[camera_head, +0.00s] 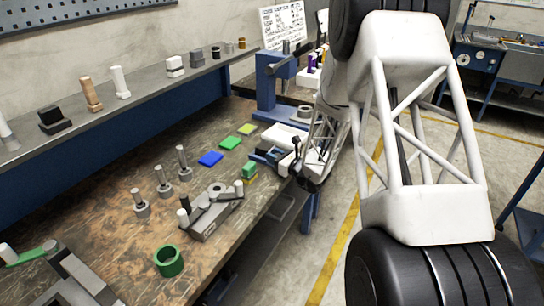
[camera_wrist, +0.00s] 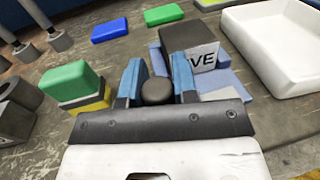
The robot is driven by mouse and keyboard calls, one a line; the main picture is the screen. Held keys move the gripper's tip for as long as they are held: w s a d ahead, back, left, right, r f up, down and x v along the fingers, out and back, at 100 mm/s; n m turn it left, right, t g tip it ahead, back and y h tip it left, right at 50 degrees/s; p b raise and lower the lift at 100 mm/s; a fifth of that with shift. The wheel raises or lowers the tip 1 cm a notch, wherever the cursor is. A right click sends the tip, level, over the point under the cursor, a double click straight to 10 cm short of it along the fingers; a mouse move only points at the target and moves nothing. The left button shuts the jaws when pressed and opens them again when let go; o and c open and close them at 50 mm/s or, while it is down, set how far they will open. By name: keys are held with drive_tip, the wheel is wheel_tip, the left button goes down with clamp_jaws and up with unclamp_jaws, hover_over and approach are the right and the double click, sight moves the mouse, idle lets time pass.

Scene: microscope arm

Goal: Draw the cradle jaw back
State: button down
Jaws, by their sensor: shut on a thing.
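In the wrist view, my gripper (camera_wrist: 157,78) has its two blue fingers closed on either side of a dark round knob (camera_wrist: 157,91). Just beyond the fingers is a blue-grey cradle (camera_wrist: 224,80) with a dark block (camera_wrist: 187,38) in it, whose pale label reads "VE". The fingers and knob hide the near side of the cradle, and I cannot see how the knob joins the jaw. In the head view, the cradle (camera_head: 266,157) lies near the right edge of the bench, with my gripper (camera_head: 287,166) low beside it, mostly hidden by my arm.
A green block on a yellow one (camera_wrist: 73,83) stands close left of my gripper. A white tray (camera_wrist: 282,45) is close on the right. Blue (camera_head: 210,158) and green (camera_head: 230,142) pads lie behind. A blue press (camera_head: 270,85) stands at the back; several metal posts stand to the left.

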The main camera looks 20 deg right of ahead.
drive_tip(key=shift+s+d, duration=0.1)
drive_tip(key=shift+d, duration=0.05)
drive_tip(key=c, duration=0.9)
unclamp_jaws()
drive_tip(key=shift+s, duration=0.1)
drive_tip(key=shift+v, duration=3.8)
